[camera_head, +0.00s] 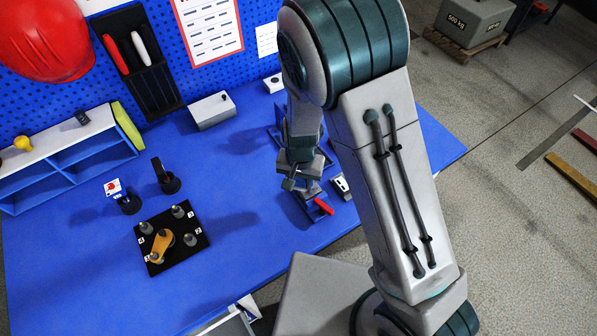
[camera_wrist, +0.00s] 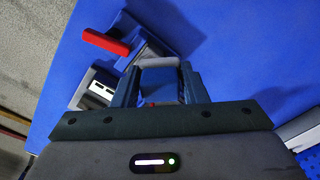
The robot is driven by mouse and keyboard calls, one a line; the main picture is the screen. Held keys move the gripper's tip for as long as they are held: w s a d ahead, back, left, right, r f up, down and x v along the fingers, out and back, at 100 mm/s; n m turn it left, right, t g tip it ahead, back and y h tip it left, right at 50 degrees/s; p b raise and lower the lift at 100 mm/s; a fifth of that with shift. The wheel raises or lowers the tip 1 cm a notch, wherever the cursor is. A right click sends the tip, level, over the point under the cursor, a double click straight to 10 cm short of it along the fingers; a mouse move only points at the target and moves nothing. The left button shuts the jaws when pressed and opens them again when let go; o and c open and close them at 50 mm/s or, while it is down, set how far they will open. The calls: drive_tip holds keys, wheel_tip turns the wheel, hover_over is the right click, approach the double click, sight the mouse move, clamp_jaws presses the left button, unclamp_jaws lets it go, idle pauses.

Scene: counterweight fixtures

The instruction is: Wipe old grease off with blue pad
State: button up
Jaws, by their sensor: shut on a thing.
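My gripper (camera_head: 302,187) hangs over the right part of the blue bench, beside a blue fixture with a red handle (camera_head: 323,206). In the wrist view my gripper (camera_wrist: 160,85) is shut on a blue pad (camera_wrist: 160,80) with a grey far edge, held between the two fingers. The red handle (camera_wrist: 104,42) shows ahead and to the left there, beside a grey metal part (camera_wrist: 150,52). Whether the pad touches the fixture I cannot tell. I cannot make out grease in either view.
A black plate (camera_head: 188,256) with several posts and an orange link lies front left. A blue shelf (camera_head: 75,165) and a grey box (camera_head: 212,110) stand at the back. The bench middle (camera_head: 245,205) is clear.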

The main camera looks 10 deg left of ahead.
drive_tip(key=shift+r, duration=1.2)
